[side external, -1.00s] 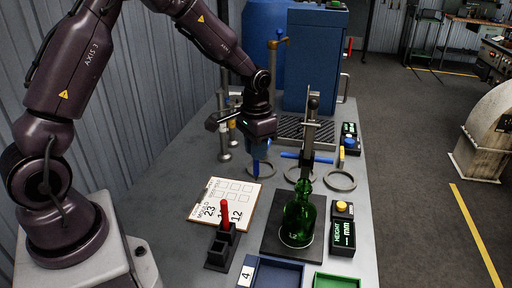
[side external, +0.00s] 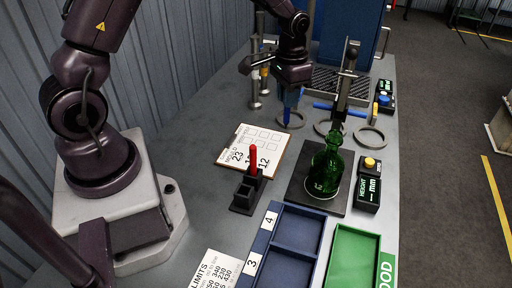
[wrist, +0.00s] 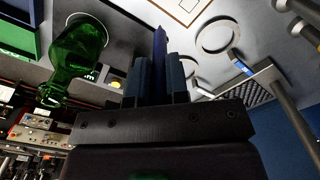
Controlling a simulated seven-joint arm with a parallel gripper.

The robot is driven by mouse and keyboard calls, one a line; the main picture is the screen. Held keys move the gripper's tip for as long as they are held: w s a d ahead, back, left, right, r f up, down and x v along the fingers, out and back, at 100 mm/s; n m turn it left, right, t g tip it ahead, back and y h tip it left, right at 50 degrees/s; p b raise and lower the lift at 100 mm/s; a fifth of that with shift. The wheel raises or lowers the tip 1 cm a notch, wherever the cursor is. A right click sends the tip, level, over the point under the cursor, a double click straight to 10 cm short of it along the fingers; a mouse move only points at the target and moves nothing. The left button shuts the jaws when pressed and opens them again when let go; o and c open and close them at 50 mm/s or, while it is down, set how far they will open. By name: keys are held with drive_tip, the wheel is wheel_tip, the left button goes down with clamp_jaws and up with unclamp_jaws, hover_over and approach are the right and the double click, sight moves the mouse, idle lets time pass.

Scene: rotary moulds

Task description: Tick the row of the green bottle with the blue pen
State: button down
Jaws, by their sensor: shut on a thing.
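My gripper (side external: 291,88) is shut on the blue pen (side external: 288,112), which points down over the left metal ring, behind the clipboard. In the wrist view the pen (wrist: 159,45) stands between the two fingers (wrist: 158,80). The clipboard sheet (side external: 262,143) lies flat on the bench, with mould numbers and rows of boxes; the numbers are partly hidden by a red pen. I see no clear mark in the boxes. The green bottle (side external: 326,168) stands upright on a dark plate (side external: 301,184); it also shows in the wrist view (wrist: 79,50).
The red pen (side external: 253,161) stands in a black holder (side external: 243,197) at the sheet's front edge. A height gauge (side external: 345,82) stands behind the bottle, beside several rings. Blue (side external: 269,236) and green (side external: 381,240) trays and a limits card (side external: 214,271) lie in front.

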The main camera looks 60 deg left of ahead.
drive_tip(key=s+a+r, duration=0.3)
drive_tip(key=s+r, duration=0.1)
drive_tip(key=s, duration=0.1)
drive_tip(key=s+d+f, duration=0.1)
drive_tip(key=s+f, duration=0.3)
drive_tip(key=s, duration=0.3)
drive_tip(key=shift+d, duration=0.1)
idle(1.6)
drive_tip(key=w, duration=0.9)
drive_tip(key=shift+f, duration=2.95)
drive_tip(key=shift+f, duration=0.6)
drive_tip(key=shift+w+d, duration=0.1)
drive_tip(key=shift+w, duration=0.3)
